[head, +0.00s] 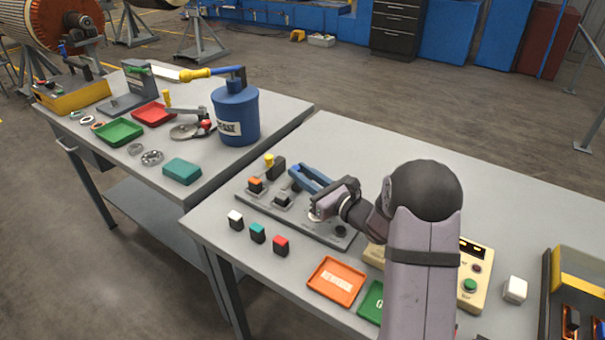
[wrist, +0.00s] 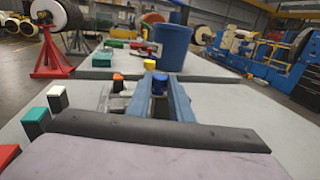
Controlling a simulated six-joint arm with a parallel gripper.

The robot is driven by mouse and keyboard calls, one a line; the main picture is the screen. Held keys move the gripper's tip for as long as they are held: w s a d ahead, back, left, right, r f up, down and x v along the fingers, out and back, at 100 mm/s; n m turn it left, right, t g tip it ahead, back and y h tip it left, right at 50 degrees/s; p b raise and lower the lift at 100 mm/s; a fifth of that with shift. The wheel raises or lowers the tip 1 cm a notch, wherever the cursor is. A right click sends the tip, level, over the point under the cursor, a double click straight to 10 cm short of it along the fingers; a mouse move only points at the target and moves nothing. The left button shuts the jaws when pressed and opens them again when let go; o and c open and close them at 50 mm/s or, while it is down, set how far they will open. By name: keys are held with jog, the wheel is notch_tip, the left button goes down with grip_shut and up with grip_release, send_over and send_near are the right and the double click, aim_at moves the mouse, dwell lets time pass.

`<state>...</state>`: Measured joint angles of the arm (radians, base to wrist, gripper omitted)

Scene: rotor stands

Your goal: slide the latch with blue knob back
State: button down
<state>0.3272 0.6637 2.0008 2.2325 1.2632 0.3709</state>
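The grey latch plate (head: 318,228) lies on the near table and carries several small latches. In the wrist view a blue knob (wrist: 160,84) stands just ahead of my gripper (wrist: 160,96), in line with the space between its blue fingers. My gripper (head: 308,176) reaches over the plate from the right in the head view, its blue fingers low over the middle latches. The blue knob cannot be picked out there from the fingers. Whether the fingers touch or grip it cannot be told. An orange knob (head: 255,181) and a yellow knob (head: 269,160) stand at the plate's far left end.
White (head: 235,219), teal (head: 258,233) and red (head: 281,245) blocks sit along the plate's front. An orange tray (head: 337,281) and a beige control box (head: 473,270) are nearer. A blue canister (head: 237,115) stands on the other table. The table's back right is clear.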

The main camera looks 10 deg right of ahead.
jog(key=shift+w+d+b, duration=0.7)
jog(key=shift+w+d, duration=0.6)
jog(key=shift+w+d+r, duration=0.1)
jog(key=shift+d+r, duration=0.05)
jog(key=c, duration=1.6)
grip_release()
jog(key=shift+b+v, duration=0.75)
jog(key=shift+v, duration=2.95)
